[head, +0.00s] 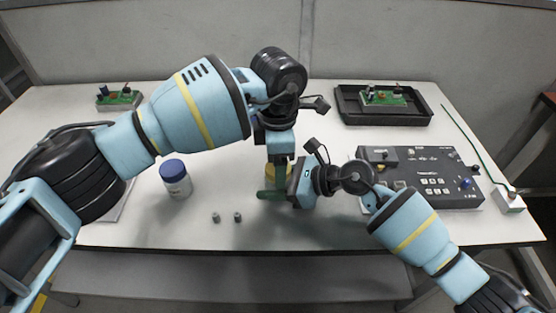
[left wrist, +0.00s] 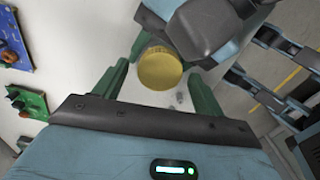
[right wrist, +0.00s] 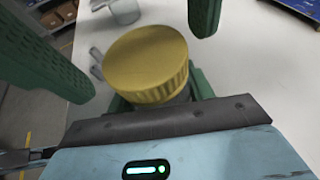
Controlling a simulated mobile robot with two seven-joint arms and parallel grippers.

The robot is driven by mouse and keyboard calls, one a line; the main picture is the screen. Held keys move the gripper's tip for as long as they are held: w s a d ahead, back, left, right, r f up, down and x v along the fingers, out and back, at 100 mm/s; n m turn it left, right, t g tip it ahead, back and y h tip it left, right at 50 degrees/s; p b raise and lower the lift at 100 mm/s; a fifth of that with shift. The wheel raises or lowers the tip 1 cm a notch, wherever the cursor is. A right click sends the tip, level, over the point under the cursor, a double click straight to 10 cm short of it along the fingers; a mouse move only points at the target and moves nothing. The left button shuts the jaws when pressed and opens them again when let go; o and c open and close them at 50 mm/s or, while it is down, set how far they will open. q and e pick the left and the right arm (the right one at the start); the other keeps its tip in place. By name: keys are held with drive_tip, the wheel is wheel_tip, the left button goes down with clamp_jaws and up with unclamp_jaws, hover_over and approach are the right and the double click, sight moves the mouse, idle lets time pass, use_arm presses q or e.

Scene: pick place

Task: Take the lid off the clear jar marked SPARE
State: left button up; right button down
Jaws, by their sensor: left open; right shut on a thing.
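A jar with a ribbed yellow lid stands near the table's front middle. The lid (head: 271,170) is partly covered by green fingers in the head view and clear in the right wrist view (right wrist: 145,62). My right gripper (head: 272,194) is shut on the jar's body just below the lid, from the side. The body is mostly hidden, and no SPARE marking is readable. My left gripper (head: 279,158) points down over the jar, open. In the left wrist view its fingers lie on both sides of the lid (left wrist: 160,68), with gaps showing.
A pale jar with a blue lid (head: 175,180) stands to the left. Two small bolts (head: 227,217) lie near the front edge. A control box (head: 425,175) is right, a black tray (head: 383,117) behind, a circuit board (head: 119,99) at back left.

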use_arm(q)
wheel_tip(320, 180, up, 4)
drive_tip(key=shift+r, duration=0.1)
drive_tip(key=shift+c, duration=1.4)
drive_tip(key=m, duration=0.2)
drive_tip(key=r+m, duration=0.1)
drive_tip(key=m, duration=0.1)
drive_tip(key=shift+r, duration=0.2)
wheel_tip(320, 180, up, 2)
drive_tip(key=m, duration=0.6)
drive_tip(key=shift+f, duration=4.05)
